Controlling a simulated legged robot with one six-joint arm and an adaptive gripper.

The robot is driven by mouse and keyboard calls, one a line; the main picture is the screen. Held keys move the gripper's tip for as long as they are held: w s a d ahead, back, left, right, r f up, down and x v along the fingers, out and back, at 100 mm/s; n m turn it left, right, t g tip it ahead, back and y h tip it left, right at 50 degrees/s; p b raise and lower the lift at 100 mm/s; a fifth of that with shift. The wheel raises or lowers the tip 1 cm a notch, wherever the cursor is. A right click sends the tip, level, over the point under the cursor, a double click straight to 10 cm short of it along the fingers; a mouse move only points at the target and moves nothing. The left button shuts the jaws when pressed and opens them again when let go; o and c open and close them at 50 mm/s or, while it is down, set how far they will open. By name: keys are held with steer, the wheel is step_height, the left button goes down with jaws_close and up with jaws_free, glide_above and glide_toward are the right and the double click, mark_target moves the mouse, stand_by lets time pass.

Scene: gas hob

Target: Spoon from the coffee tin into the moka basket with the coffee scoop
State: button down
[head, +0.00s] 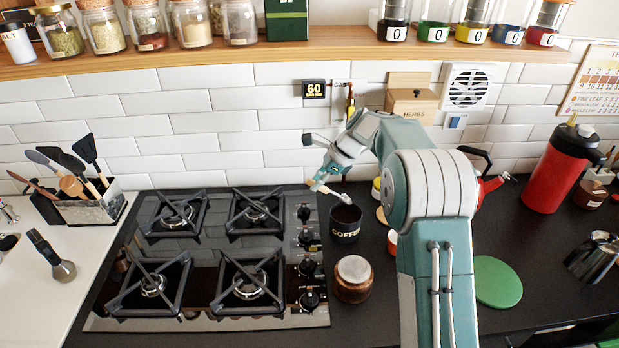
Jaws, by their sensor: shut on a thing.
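The black coffee tin (345,231), with COFFEE on its front, stands upright on the dark counter just right of the hob. My gripper (321,181) is above and slightly left of the tin, small in view, shut on the coffee scoop (344,198). The scoop slants down to the right, its silvery end at the tin's mouth. I cannot tell whether that end is inside the tin or just above it, or whether it holds coffee. I cannot clearly make out the moka basket; my arm covers part of the counter.
The gas hob (236,313) lies left of the tin. A brown round jar (352,290) stands in front of it. A red kettle (491,184) is partly behind my arm. A green disc (497,283), red flask (558,170) and metal jug (594,257) are right.

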mark_target(330, 192)
steer(key=shift+d+f, duration=0.1)
steer(key=shift+f, duration=0.35)
steer(key=shift+a+f, duration=0.2)
steer(key=shift+f, duration=0.45)
steer(key=f, duration=0.1)
steer(key=d+f, duration=0.2)
steer(key=f, duration=0.1)
steer(key=shift+a+r+h, duration=0.9)
steer(key=shift+r+h, duration=0.1)
steer(key=shift+h, duration=0.15)
steer(key=shift+a+r+h, duration=0.85)
steer(key=shift+r+h, duration=0.15)
steer(key=shift+h, duration=0.15)
